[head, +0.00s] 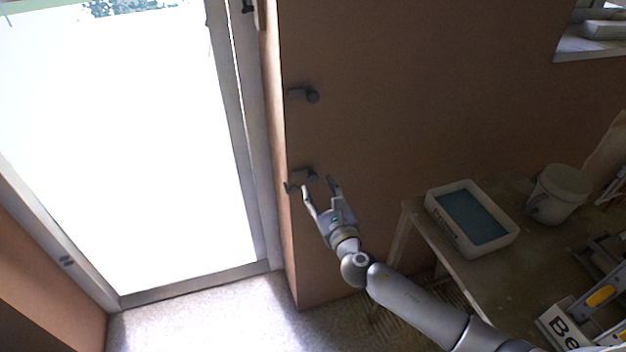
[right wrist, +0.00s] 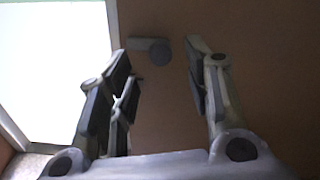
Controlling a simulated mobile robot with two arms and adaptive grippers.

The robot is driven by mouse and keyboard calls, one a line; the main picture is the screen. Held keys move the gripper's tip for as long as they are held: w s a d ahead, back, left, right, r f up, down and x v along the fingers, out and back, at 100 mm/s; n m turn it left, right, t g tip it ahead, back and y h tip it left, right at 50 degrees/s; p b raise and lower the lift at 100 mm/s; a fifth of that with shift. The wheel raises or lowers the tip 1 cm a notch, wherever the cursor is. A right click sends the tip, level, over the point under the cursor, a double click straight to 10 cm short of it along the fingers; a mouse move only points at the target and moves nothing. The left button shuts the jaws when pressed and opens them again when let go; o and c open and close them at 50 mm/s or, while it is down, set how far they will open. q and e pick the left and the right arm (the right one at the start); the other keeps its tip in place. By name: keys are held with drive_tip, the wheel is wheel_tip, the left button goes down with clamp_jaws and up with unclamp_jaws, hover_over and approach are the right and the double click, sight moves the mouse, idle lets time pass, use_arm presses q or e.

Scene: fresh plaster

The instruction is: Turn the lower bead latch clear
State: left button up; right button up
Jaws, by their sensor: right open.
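The lower bead latch (head: 304,174) is a dark grey bar with a round knob at its right end. It sits on the brown plaster wall near the corner beside the glazed door. A matching upper latch (head: 302,94) is above it. My right gripper (head: 318,183) is open and empty, its fingertips just below the lower latch. In the right wrist view, a latch, apparently the lower one (right wrist: 151,48), shows between and beyond the spread fingers (right wrist: 160,55). I cannot tell whether a finger touches it. My left gripper is not in view.
A bright glazed door (head: 130,150) stands left of the wall corner. A table (head: 415,235) at lower right holds a tray (head: 433,226) with blue-green contents, a lidded bucket (head: 558,193) and tools. Wall between latches and table is bare.

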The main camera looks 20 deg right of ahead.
sight(314, 179)
drive_tip(key=shift+w, duration=2.5)
clamp_jaws()
